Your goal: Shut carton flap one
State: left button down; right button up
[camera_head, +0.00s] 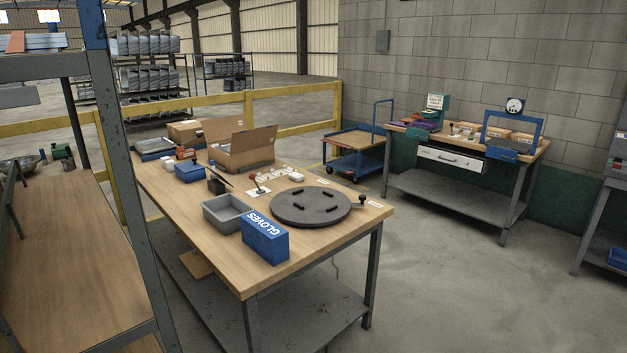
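An open cardboard carton (243,158) stands on the wooden worktable, toward its back right edge. One flap (254,140) stands up on the carton's right side, and another flap (222,128) stands up behind it. The inside of the carton is mostly hidden from this angle. I cannot tell which flap is flap one. Neither of my grippers shows in the head view.
The worktable (312,238) also holds a blue GLOVES box (265,239), a grey bin (227,214), a dark round turntable (311,207) and a red-knobbed lever (257,185). A shelf post (125,180) stands at left. Open floor (450,275) lies to the right.

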aim_at(246, 140)
jog(key=i+l+z, duration=0.2)
jog(key=i+z, duration=0.25)
jog(key=i, duration=0.25)
jog(key=i+z, duration=0.5)
jog(key=i, duration=0.2)
jog(key=i+j+z, duration=0.3)
jog(key=i+z, duration=0.15)
jog(key=i, duration=0.2)
jog(key=i+u, duration=0.1)
jog(key=i, duration=0.65)
jog(key=i+l, duration=0.1)
jog(key=i, duration=0.6)
jog(key=i+u, duration=0.15)
jog(key=i, duration=0.6)
jog(key=i+j+u, duration=0.1)
jog(key=i+u, duration=0.85)
jog(key=u, duration=0.2)
jog(key=i+l+u, duration=0.35)
jog(key=k+j, duration=0.05)
jog(key=j, duration=0.05)
